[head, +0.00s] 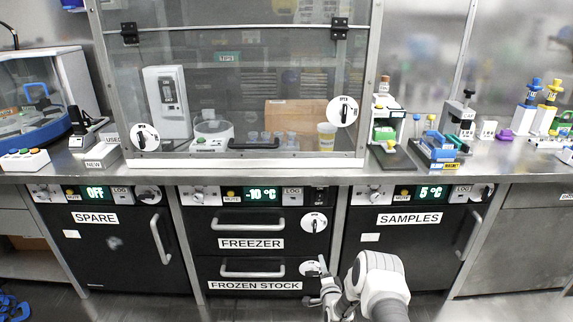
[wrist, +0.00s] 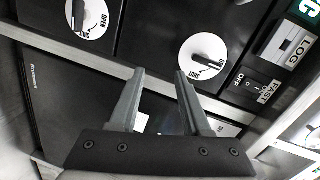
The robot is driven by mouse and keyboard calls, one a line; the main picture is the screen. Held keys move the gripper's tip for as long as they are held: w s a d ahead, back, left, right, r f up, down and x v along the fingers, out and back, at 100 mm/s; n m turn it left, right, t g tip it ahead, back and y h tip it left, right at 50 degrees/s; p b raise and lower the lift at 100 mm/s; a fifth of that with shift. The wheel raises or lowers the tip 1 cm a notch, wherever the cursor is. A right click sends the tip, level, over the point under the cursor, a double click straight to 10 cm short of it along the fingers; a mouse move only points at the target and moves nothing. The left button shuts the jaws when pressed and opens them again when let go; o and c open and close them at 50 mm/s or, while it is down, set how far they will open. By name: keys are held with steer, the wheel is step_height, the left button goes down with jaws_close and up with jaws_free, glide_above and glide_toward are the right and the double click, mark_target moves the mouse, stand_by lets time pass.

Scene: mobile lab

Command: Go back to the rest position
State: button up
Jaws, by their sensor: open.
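My gripper (wrist: 158,85) is open and empty in the wrist view, its two grey fingers apart with the dark cabinet fronts beyond them. In the head view my gripper (head: 318,276) is small, low in front of the frozen stock drawer's right end, beside that drawer's round dial (head: 312,268). I cannot tell whether it touches the dial. In the wrist view a white dial with a black knob (wrist: 205,60) lies just beyond the fingertips, and a second dial (wrist: 88,18) is at the upper left.
The freezer drawer (head: 250,222), frozen stock drawer (head: 230,286), spare cabinet (head: 110,245) and samples cabinet (head: 405,240) appear shut. Above them is a steel bench (head: 340,173) with a glass-fronted hood (head: 235,60) and several lab items. Blue items (head: 12,308) lie on the floor at far left.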

steer(key=w+r+n+g+b, duration=0.1)
steer(key=w+r+n, duration=0.15)
steer(key=r, duration=0.65)
steer(key=w+r+n+g+b, duration=0.1)
steer(key=w+r+n, duration=0.15)
steer(key=r, duration=0.55)
steer(key=s+r+n+g+b, duration=0.15)
steer(key=s+r, duration=0.25)
steer(key=r, duration=0.7)
steer(key=s+r+n+g+h+b, duration=0.1)
steer(key=s+r+n+g+b, duration=0.2)
steer(key=s+r, duration=1.05)
steer(key=s+f+n+g+b, duration=0.1)
steer(key=s+n+g, duration=0.35)
steer(key=s, duration=2.95)
step_height(320, 180, up, 28)
steer(key=p, duration=2.7)
steer(key=shift+w+d+n+p, duration=0.3)
steer(key=shift+d+p, duration=0.05)
steer(key=shift+d, duration=0.1)
